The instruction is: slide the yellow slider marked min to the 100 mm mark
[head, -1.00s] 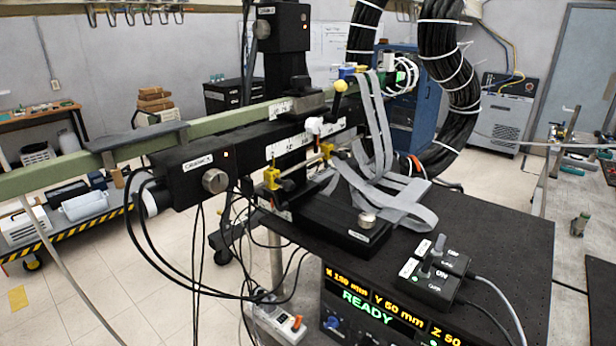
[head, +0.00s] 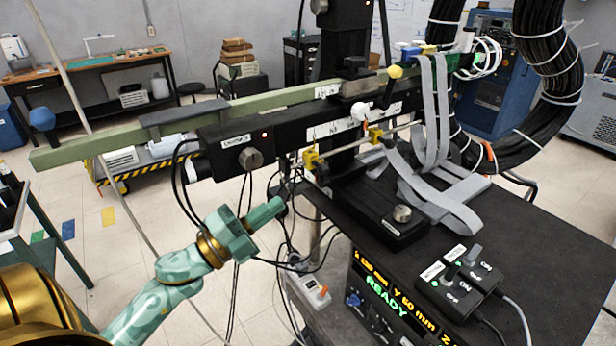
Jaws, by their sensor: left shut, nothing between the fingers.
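Two yellow sliders sit on a thin rail along the front of the black beam (head: 225,140). The nearer, left one (head: 312,160) is by the beam's lower edge; the farther, right one (head: 375,136) is up the rail. Their markings are too small to read, so I cannot tell which is min. The 100 mm mark is not legible either. My left gripper (head: 272,210) is green, shut and empty. In the picture it is below and left of the nearer slider, apart from it, with dark cables around it. My right gripper is out of view.
A green rail (head: 90,145) runs above the beam. Thin black cables hang in front of and beside my left gripper. The black table (head: 360,225) carries grey ribbon cables (head: 440,200) and a switch box (head: 450,290). A display (head: 390,300) reads READY.

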